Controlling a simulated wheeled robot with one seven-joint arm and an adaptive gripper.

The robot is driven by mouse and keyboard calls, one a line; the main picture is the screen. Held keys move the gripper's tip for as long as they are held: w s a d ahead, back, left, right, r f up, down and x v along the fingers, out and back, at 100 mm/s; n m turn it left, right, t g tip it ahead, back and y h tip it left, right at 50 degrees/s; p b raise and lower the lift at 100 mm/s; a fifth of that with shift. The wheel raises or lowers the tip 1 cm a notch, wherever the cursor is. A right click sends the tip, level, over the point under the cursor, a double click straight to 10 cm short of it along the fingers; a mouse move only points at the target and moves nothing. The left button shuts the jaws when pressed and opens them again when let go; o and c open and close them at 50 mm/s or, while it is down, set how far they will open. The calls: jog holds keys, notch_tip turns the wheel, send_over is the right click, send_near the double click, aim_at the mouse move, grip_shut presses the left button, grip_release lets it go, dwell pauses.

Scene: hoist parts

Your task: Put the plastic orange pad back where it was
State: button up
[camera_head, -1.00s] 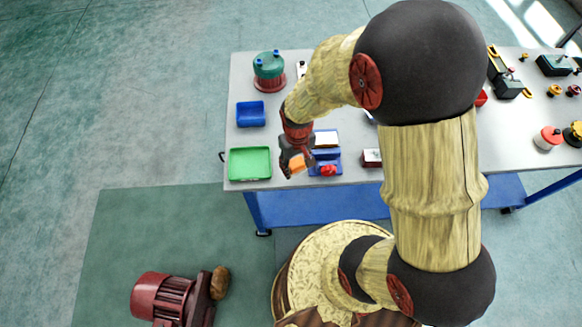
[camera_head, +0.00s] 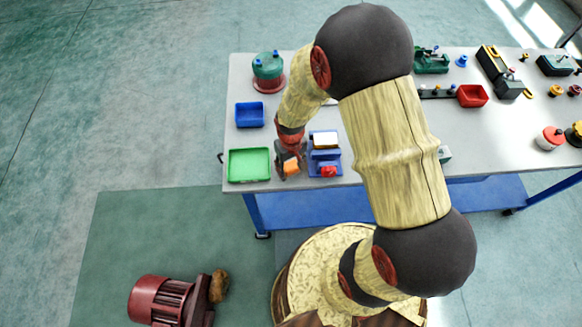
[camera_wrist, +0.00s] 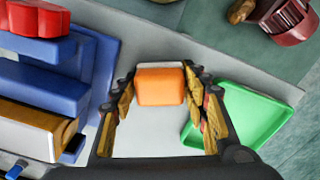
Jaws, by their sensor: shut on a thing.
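The orange pad (camera_head: 291,166) is a small block held between the fingertips of my gripper (camera_head: 288,160). It is near the table's front edge, between the green tray and a blue fixture. In the wrist view the pad (camera_wrist: 160,86) sits squarely between the two fingers of my gripper (camera_wrist: 160,88), which are shut on it. The grey table shows around it. I cannot tell whether the pad touches the table.
The green tray (camera_head: 231,166) is just left of my gripper, with a blue bin (camera_head: 250,114) behind it. The blue fixture (camera_head: 318,156) with a red part stands close on the right. A green-and-red round housing (camera_head: 268,70) is at the back left.

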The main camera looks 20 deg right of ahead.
jog(key=shift+f, duration=0.2)
jog(key=o, duration=1.2)
jog(key=shift+r, duration=0.15)
notch_tip(320, 180, up, 12)
jog(key=p, duration=0.2)
notch_tip(320, 180, up, 14)
jog(key=t, duration=0.2)
send_over(291, 166)
jog(key=s, duration=0.2)
jog(key=s+r+t, duration=0.1)
jog(key=s+r, duration=0.3)
jog(key=s+r+t, duration=0.1)
jog(key=s+r, duration=0.3)
jog(key=r, duration=0.1)
jog(key=s+r+m+t, duration=0.1)
jog(key=s+r, duration=0.3)
jog(key=shift+r+t, duration=0.3)
